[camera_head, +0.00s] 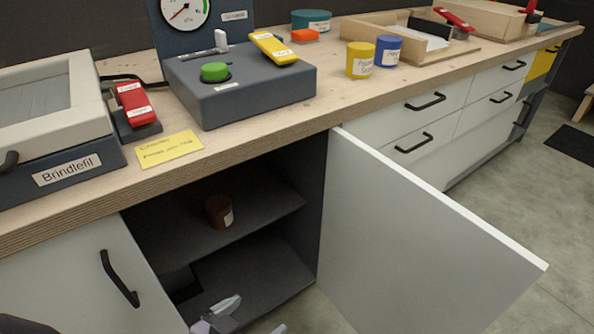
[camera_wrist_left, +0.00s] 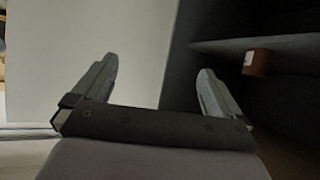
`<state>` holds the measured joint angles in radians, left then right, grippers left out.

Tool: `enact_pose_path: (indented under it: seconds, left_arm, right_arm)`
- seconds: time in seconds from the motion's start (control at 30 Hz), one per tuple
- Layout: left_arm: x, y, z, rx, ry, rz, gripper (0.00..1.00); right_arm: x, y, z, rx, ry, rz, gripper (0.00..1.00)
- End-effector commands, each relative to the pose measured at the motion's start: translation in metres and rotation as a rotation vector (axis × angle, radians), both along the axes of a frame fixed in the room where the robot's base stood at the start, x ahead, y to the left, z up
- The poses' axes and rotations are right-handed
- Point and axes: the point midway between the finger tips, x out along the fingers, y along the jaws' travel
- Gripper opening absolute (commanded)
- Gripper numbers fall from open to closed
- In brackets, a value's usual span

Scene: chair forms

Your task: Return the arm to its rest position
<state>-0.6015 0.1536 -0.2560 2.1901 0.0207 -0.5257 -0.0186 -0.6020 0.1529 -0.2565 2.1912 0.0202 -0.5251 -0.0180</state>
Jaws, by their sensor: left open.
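My left gripper (camera_head: 250,318) shows at the bottom edge of the head view, low in front of the open cabinet. In the left wrist view the left gripper (camera_wrist_left: 155,88) has its two fingers wide apart with nothing between them. The open white cabinet door (camera_head: 400,235) stands to the right of the gripper in the head view. A brown jar (camera_head: 218,211) with a pale label stands on the cabinet's upper shelf (camera_head: 265,212), apart from the gripper. The jar also shows in the wrist view (camera_wrist_left: 256,63). My right gripper is not in view.
The wooden worktop (camera_head: 335,100) runs above the cabinet. It carries a grey box with a green button (camera_head: 214,71), a Brindlefil machine (camera_head: 62,160), a yellow note (camera_head: 169,149), and yellow (camera_head: 360,60) and blue (camera_head: 386,50) cups. A closed door (camera_head: 75,275) is at left.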

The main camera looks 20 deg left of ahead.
Motion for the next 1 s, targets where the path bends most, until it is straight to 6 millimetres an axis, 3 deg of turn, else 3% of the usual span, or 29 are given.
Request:
enact_pose_path:
  seconds: [0.03,0.1,0.6,0.8,1.0]
  left_arm:
    - [-0.001,0.002,0.018,0.003,0.007,0.005,1.0]
    - [-0.003,0.006,0.031,0.007,0.015,0.013,1.0]
    - [-0.018,0.033,0.108,0.038,0.077,0.071,1.0]
    - [-0.025,0.043,0.13,0.049,0.095,0.09,1.0]
    - [-0.028,0.047,0.135,0.053,0.103,0.099,1.0]
  right_arm:
    - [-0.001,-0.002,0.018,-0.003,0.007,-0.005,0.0]
    - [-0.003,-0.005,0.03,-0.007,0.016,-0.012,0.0]
    - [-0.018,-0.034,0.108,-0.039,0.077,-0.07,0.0]
    - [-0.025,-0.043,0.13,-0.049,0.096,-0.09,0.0]
    - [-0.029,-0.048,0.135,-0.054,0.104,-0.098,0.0]
